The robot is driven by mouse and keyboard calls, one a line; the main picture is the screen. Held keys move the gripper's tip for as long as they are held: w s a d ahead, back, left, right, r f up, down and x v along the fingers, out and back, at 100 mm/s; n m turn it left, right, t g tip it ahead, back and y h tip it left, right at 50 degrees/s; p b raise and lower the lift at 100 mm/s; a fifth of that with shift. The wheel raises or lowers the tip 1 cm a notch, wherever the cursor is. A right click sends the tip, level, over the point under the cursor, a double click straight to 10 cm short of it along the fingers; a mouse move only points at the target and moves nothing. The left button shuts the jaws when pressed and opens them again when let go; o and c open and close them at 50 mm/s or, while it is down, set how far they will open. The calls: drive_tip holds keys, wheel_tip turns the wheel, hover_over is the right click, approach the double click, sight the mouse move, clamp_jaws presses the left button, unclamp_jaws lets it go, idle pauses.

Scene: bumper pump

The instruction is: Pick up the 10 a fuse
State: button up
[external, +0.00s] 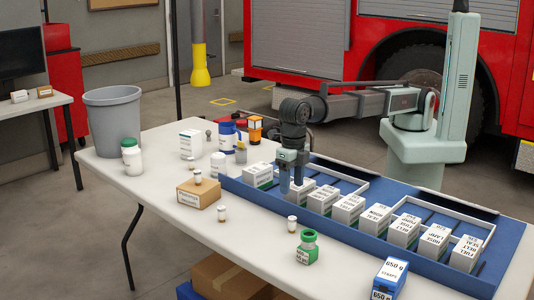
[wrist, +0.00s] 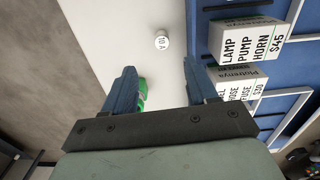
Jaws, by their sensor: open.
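In the wrist view a small white round cap marked "10 A" (wrist: 161,42) stands on the bare table, beyond my open fingertips and between their lines. It appears to match the small white-capped vial (external: 292,223) beside the green-capped jar (external: 308,247) in the external view, where its label is too small to read. My gripper (external: 291,188) points down, above the blue tray's near side in the picture. In the wrist view my gripper (wrist: 160,72) has its fingers apart with nothing held between them. Part of the green jar (wrist: 143,92) shows beside the left finger.
The blue tray (external: 232,187) holds several labelled white boxes close to my gripper; one lies right of my fingers in the wrist view (wrist: 245,42). Similar vials stand on the table (external: 221,213) and on a cardboard box (external: 186,198). The front left table is clear.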

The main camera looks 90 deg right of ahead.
sight(292, 218)
drive_tip(key=f+n, duration=0.1)
drive_tip(key=f, duration=0.6)
drive_tip(key=f+n, duration=0.1)
drive_tip(key=f, duration=0.6)
drive_tip(key=shift+s, duration=0.2)
drive_tip(key=shift+r, duration=0.1)
clamp_jaws()
idle(0.4)
